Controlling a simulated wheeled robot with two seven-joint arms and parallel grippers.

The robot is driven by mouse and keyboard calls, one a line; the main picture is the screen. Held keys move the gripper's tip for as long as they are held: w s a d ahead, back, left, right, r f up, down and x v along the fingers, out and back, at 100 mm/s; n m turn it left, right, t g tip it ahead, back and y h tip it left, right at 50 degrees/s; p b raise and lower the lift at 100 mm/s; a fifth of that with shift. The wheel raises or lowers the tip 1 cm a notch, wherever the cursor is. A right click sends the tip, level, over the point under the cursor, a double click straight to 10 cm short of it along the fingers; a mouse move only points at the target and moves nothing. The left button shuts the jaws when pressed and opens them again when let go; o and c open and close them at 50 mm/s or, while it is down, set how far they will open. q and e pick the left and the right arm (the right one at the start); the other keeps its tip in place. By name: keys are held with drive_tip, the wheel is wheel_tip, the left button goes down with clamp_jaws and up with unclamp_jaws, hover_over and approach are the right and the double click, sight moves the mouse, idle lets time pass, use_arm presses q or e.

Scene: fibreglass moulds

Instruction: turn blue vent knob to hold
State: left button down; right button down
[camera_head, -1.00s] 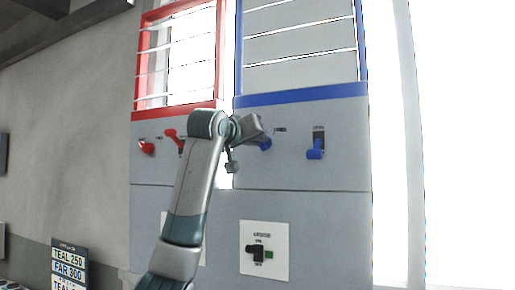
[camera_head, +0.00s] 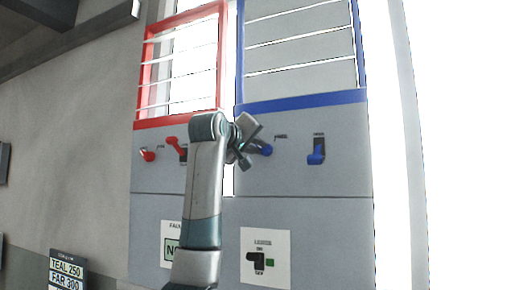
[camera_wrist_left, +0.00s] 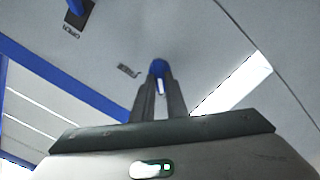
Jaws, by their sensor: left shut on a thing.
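The blue vent knob (camera_head: 264,150) sits on the grey wall panel below the blue-framed louvre window, mostly hidden behind my left gripper (camera_head: 256,147) in the head view. In the left wrist view the blue knob (camera_wrist_left: 158,67) shows between the two dark fingertips of my left gripper (camera_wrist_left: 159,84), which is shut on it. The gripper body is tilted in the head view. A small label (camera_head: 281,137) is to the right of the knob; its words are too small to read. My right gripper is in neither view.
A blue lever (camera_head: 317,153) is to the right on the same panel. A red knob (camera_head: 148,156) and a red lever (camera_head: 175,145) are to the left under the red-framed window (camera_head: 148,75). Below are a black switch (camera_head: 256,262) and a sign (camera_head: 66,272).

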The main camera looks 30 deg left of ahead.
use_arm(q)
drive_tip(key=c, duration=1.8)
unclamp_jaws()
drive_tip(key=shift+o, duration=0.2)
drive_tip(key=shift+s, duration=0.1)
